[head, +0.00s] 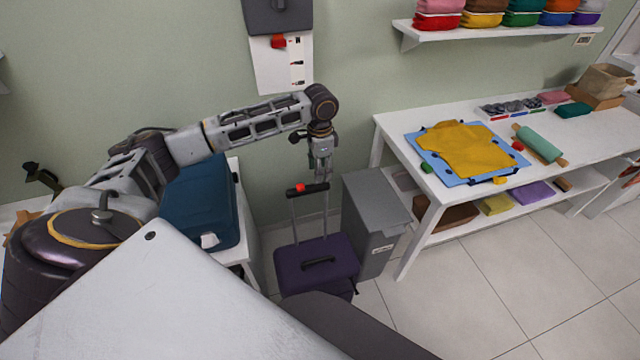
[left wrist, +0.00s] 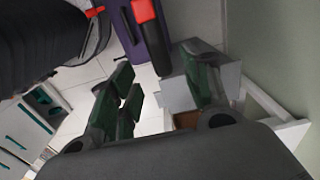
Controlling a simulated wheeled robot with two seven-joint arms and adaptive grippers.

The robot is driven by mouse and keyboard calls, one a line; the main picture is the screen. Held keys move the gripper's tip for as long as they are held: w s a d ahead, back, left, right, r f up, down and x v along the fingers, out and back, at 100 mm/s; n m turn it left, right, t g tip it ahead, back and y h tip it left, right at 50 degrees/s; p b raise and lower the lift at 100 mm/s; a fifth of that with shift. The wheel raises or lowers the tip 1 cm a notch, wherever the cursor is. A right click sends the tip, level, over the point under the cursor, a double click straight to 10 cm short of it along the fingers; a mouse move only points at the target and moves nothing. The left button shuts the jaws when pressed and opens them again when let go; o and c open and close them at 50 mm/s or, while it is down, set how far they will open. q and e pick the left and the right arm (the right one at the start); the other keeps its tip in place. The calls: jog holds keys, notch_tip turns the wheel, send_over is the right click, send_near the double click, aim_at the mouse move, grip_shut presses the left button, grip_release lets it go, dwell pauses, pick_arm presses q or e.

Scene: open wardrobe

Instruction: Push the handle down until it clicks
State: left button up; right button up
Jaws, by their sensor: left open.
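A purple suitcase (head: 315,265) stands on the floor by the wall. Its telescopic handle is raised on two thin rods, with a black grip (head: 312,190) and a red button at the grip's left end. My left gripper (head: 321,178) points down just above the right part of the grip, open. In the left wrist view the black grip (left wrist: 154,45) with its red end reaches in from the top, between the spread fingers of my left gripper (left wrist: 160,90). I cannot tell whether they touch. My right gripper is not in view.
A grey bin (head: 375,225) stands close on the suitcase's right. A blue case (head: 198,205) rests on a white stand to the left. A white table (head: 400,135) with a folded yellow shirt (head: 465,148) is at right. The floor at front right is clear.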

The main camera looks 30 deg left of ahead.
pick_arm(q)
jog(key=shift+f, duration=3.45)
jog(key=shift+c, duration=0.5)
grip_shut()
